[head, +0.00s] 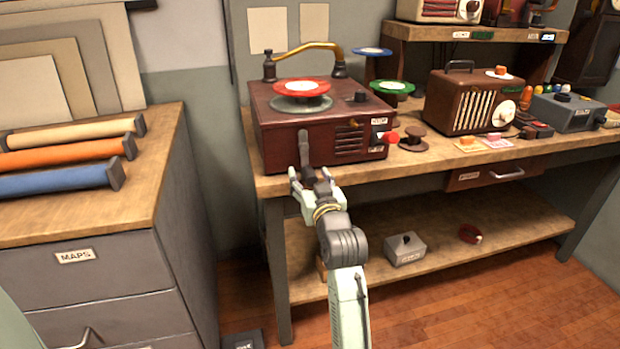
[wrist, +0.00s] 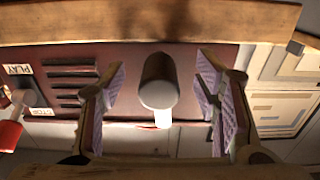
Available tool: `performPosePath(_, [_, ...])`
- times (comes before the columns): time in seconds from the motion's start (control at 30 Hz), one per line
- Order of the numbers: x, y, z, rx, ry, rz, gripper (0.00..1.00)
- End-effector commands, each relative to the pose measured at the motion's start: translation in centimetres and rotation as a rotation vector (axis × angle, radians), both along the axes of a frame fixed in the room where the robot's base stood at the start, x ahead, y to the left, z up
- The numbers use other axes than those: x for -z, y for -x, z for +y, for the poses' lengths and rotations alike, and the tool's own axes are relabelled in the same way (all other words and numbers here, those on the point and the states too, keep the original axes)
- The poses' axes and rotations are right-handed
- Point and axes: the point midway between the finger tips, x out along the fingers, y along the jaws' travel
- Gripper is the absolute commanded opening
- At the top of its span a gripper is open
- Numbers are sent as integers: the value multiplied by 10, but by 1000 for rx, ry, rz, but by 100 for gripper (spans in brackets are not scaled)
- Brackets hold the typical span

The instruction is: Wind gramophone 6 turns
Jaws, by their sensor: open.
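The gramophone (head: 277,137) is a dark red box on the wooden bench, with a red disc (head: 301,87) on its turntable and a brass arm (head: 318,47) above. Its grey crank (head: 303,146) is on the front face. My gripper (head: 311,176) is at the crank, in front of the box. I cannot tell how deep the knob sits between the pads.
A red play/stop lever (head: 391,137) sticks out on the gramophone's right front. The bench edge (head: 275,185) runs close by my gripper. A brown radio (head: 470,100) stands to the right. A map cabinet (head: 100,240) stands at left.

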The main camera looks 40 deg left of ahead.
Motion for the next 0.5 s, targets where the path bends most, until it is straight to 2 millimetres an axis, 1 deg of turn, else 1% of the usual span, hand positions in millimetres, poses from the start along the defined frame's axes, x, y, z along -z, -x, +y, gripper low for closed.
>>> performPosePath(0.27, [0,0,0,0,0,0,57])
performPosePath(0.37, [0,3,-3,1,-1,1,57])
performPosePath(0.5, [0,9,-12,2,-1,0,57])
